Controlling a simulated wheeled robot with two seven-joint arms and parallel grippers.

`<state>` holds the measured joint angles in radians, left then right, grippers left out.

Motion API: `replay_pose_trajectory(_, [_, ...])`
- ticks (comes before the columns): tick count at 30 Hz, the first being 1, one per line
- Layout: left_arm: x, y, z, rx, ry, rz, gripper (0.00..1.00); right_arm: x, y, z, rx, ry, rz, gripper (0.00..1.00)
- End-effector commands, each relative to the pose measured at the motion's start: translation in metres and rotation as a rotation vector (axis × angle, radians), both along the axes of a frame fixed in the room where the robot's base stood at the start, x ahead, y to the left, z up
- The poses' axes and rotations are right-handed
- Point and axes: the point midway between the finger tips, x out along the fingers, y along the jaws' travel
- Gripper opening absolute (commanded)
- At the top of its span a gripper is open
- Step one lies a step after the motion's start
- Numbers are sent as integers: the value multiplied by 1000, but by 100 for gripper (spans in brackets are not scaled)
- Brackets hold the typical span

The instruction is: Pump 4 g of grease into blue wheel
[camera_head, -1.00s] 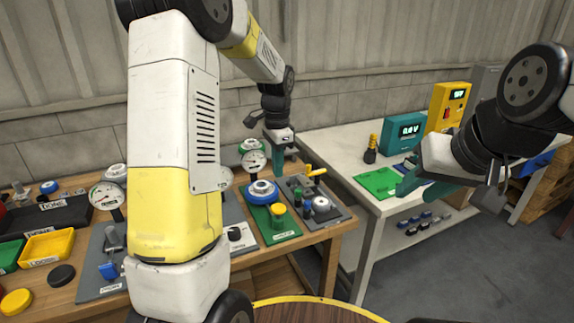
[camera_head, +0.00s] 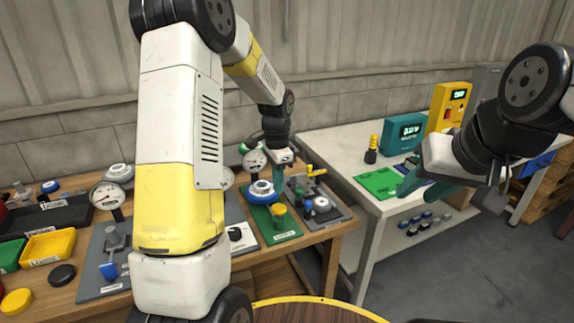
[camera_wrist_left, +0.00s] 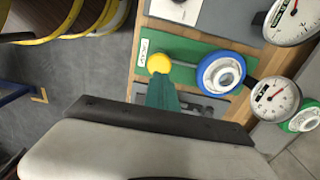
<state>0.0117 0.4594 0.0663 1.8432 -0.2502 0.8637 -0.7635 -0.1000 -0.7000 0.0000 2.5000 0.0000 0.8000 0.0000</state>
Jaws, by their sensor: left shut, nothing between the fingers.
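The blue wheel (camera_head: 262,193) has a blue ring and a white hub. It lies on a green plate (camera_head: 285,237) on the wooden bench, with a yellow knob (camera_head: 279,209) in front of it. In the left wrist view the blue wheel (camera_wrist_left: 210,76) and yellow knob (camera_wrist_left: 159,62) are in clear sight. My left gripper (camera_head: 284,170) is shut and empty, pointing down behind the wheel, near the grey plate with the yellow handle (camera_head: 315,171). Its teal fingers (camera_wrist_left: 161,90) end close to the knob in the wrist picture; contact is not clear. My right gripper (camera_head: 410,185) hangs by the white table.
A dial gauge (camera_head: 255,160) stands just behind the wheel. A grey plate (camera_head: 325,215) with small fittings lies to the right. The white table (camera_head: 340,150) holds a teal meter (camera_head: 405,133) and a yellow box (camera_head: 450,105). A gap separates bench and table.

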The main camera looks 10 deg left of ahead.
Motion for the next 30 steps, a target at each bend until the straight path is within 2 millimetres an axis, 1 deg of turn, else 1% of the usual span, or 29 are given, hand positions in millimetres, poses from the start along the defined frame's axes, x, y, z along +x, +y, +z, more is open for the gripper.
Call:
replay_pose_trajectory(1, [-1,0,-12,0,5,-1,0,0,0,0,0,0,0,36])
replay_pose_trajectory(3, [-1,0,-25,-1,3,0,0,0,0,0,0,0,0,36])
replay_pose_trajectory(6, [-1,0,-40,0,4,1,0,0,0,0,0,0,0,36])
replay_pose_trajectory(9, [0,0,-51,0,2,1,0,0,0,0,0,0,0,36])
replay_pose_trajectory(14, [0,0,-58,0,0,1,0,0,0,0,0,0,0,36])
replay_pose_trajectory(25, [0,0,-61,0,0,1,0,0,0,0,0,0,0,36])
replay_pose_trajectory(30, [-1,0,-82,0,4,0,0,0,0,0,0,0,0,36])
